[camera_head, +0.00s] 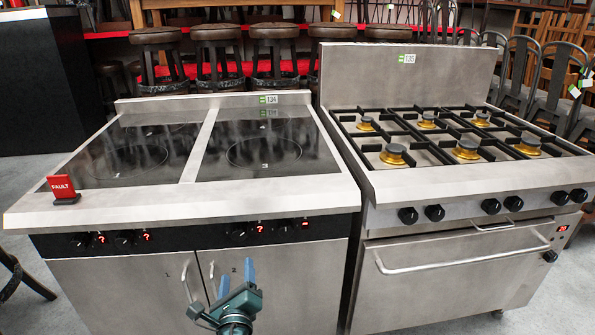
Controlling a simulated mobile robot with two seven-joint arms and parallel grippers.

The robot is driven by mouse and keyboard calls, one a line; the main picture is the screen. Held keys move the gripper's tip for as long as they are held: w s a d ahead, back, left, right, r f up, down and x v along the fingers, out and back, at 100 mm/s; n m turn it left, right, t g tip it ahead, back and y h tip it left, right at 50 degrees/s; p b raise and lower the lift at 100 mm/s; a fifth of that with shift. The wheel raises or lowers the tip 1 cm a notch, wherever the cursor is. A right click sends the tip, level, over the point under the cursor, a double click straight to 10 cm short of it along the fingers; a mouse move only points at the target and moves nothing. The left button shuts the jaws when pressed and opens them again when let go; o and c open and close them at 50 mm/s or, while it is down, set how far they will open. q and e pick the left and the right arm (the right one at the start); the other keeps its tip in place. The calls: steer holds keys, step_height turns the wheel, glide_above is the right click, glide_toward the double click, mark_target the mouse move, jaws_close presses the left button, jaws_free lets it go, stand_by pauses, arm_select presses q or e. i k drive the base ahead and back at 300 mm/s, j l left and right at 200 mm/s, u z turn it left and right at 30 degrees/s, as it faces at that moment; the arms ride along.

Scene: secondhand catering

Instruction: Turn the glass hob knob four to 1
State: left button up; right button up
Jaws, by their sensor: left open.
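The glass hob (267,150) stands at the left with a steel rim and a black control strip below its front edge. Several dark knobs sit on the strip; the rightmost knob (283,230), which looks like knob four, has a small red display beside it showing a dash. The other displays show red question marks. My left gripper (237,273) is in front of the hob's doors, below the strip and left of the rightmost knob. Its blue fingers are apart, point upward and hold nothing. My right gripper is out of view.
A red FAULT sign (63,189) stands on the hob's front left corner. A steel gas range (445,183) with burners, black knobs and an oven handle stands close on the right. Stools (218,55) are behind. Grey floor lies at the left.

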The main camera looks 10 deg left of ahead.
mark_target(284, 227)
steer(key=k+l, duration=0.2)
steer(key=k, duration=0.3)
steer(key=k+l, duration=0.2)
steer(key=k, duration=0.25)
